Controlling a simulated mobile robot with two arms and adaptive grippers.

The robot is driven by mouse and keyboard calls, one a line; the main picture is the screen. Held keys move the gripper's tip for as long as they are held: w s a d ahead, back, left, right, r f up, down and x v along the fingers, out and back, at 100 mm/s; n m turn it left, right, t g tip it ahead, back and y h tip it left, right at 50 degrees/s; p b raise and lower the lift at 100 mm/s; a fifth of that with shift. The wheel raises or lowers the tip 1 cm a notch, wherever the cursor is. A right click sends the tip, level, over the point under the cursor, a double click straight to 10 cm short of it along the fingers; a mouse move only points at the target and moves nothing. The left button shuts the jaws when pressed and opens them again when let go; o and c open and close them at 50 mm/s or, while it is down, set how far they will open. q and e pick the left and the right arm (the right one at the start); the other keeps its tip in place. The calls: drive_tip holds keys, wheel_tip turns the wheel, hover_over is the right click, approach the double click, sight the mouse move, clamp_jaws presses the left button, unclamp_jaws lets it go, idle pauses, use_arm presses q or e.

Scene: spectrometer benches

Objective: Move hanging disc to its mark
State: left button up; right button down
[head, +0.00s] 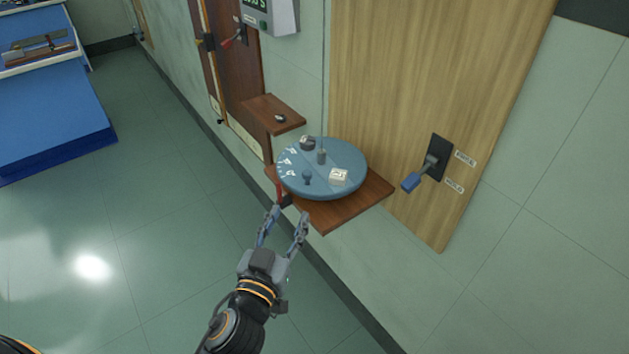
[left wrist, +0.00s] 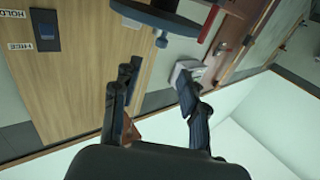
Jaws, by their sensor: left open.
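A blue-grey disc (head: 350,156) hangs level on a thin wire above a brown wooden shelf (head: 345,212). It carries a centre hub, a small blue knob (head: 307,177), a dark block (head: 307,143) and a white block (head: 339,177). White marks line its left part. A red upright piece (head: 280,188) stands by the near left rim. My left gripper (head: 291,213) is open and empty, just short of the disc's near edge. In the left wrist view, the disc (left wrist: 160,15) and knob (left wrist: 162,42) lie beyond the open fingers (left wrist: 158,100). My right gripper is not in view.
A blue-handled lever (head: 412,180) with FREE and HOLD labels sits on the wall panel right of the disc; its setting is unclear. A small shelf (head: 262,107) and a display box (head: 275,18) are behind. A blue bench (head: 45,110) stands far left. The floor between is clear.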

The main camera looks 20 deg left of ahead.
use_arm(q)
drive_tip(key=p, duration=0.2)
approach(305, 176)
drive_tip(key=w, duration=0.3)
drive_tip(key=w+p, duration=0.1)
drive_tip(key=w, duration=0.6)
drive_tip(key=shift+p, duration=0.3)
drive_tip(key=shift+w+f, duration=0.1)
drive_tip(key=shift+w, duration=0.5)
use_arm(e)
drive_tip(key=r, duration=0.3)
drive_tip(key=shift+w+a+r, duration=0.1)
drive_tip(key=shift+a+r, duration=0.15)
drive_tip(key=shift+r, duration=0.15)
use_arm(q)
drive_tip(key=shift+d, duration=0.1)
clamp_jaws()
